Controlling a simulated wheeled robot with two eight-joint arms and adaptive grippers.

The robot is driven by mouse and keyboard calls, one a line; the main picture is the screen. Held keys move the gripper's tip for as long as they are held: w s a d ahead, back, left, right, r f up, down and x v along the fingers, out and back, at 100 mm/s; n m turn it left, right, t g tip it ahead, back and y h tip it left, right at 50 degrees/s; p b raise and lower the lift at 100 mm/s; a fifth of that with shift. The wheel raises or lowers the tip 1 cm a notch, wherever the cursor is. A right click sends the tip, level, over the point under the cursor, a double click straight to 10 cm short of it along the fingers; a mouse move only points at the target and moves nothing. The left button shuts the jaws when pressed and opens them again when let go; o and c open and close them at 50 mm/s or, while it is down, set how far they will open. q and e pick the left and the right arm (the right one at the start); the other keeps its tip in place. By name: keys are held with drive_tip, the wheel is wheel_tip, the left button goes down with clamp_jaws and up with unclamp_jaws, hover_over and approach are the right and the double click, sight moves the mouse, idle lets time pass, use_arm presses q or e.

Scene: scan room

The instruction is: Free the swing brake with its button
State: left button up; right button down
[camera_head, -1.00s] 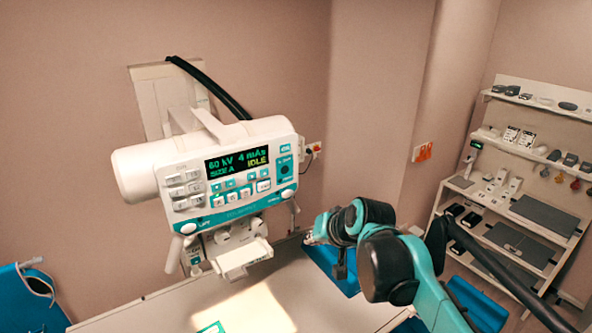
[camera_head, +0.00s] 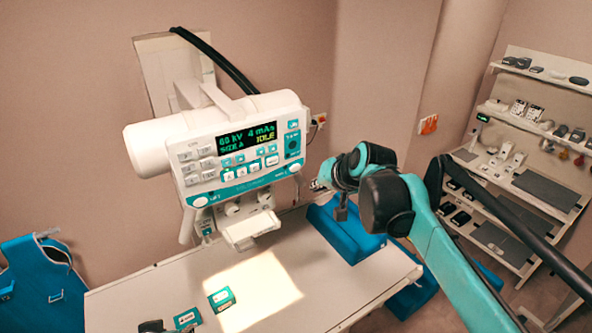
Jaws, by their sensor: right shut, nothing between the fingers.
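The white X-ray tube head (camera_head: 150,150) hangs from the wall with a teal-edged control panel (camera_head: 215,178). Its lit display (camera_head: 247,138) reads 60 kV, 4 mAs, IDLE. A round white button (camera_head: 200,202) labelled LIFT sits at the panel's lower left corner. A similar white button (camera_head: 294,167) sits at its lower right corner; its label is too small to read. My right gripper (camera_head: 317,185) is shut and empty, just right of and slightly below that button, apparently apart from it. Its fingertips are small and partly hidden by the wrist.
The white table (camera_head: 345,290) lies below, with two teal-edged items (camera_head: 221,299) near its front. Shelves (camera_head: 515,190) are at the right. A blue apron (camera_head: 45,280) is at the left.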

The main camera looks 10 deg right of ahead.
sight(295, 168)
drive_tip(key=w+a, duration=0.2)
drive_tip(key=w, duration=0.4)
drive_tip(key=shift+w+a, duration=0.1)
idle(1.4)
drive_tip(key=shift+w+a, duration=0.1)
drive_tip(key=shift+w, duration=0.25)
drive_tip(key=shift+w+a, duration=0.15)
drive_tip(key=shift+w, duration=0.15)
idle(0.8)
drive_tip(key=shift+s, duration=0.15)
drive_tip(key=shift+s+d, duration=0.3)
drive_tip(key=shift+s, duration=0.35)
